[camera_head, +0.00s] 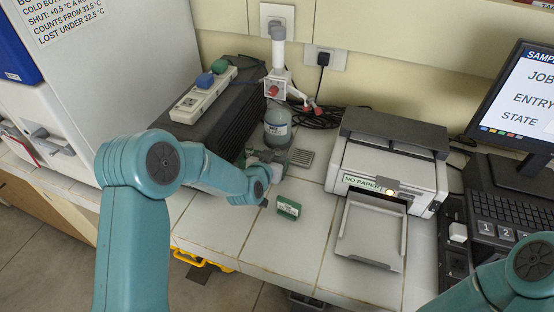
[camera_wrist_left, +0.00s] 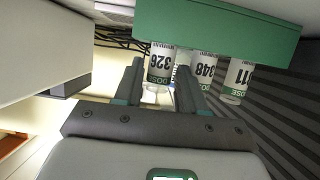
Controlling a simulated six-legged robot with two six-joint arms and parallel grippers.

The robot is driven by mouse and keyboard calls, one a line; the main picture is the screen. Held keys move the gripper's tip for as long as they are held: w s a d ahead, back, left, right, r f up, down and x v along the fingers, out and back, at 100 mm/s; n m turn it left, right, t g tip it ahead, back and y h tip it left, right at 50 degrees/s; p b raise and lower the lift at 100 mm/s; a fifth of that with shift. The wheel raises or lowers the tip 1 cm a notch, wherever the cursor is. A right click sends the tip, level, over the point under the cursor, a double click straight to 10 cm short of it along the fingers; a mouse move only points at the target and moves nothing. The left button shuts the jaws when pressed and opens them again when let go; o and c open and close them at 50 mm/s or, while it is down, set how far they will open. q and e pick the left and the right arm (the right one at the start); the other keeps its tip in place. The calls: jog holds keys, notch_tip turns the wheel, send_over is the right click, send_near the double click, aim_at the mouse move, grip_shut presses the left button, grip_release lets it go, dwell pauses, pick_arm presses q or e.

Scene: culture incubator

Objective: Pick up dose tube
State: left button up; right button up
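In the left wrist view a green rack (camera_wrist_left: 215,28) spans the top, with several dose tubes along it. Their white and green labels show parts of numbers: a tube marked 328 (camera_wrist_left: 160,58), one marked 348 (camera_wrist_left: 205,68) and one farther right (camera_wrist_left: 236,75). My left gripper (camera_wrist_left: 160,68) is open, with its dark fingers apart and the 328 tube showing between them. I cannot tell if they touch it. In the head view this gripper (camera_head: 268,158) is small and partly hidden by my wrist. My right gripper is out of view.
A small green labelled block (camera_head: 288,207) stands on the tiled bench (camera_head: 240,235). A printer (camera_head: 390,160) with an extended tray is to the right. A dark ribbed box (camera_head: 225,110) and a grey bottle (camera_head: 277,130) stand behind. The front bench tiles are clear.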

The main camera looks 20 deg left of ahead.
pick_arm(q)
grip_shut()
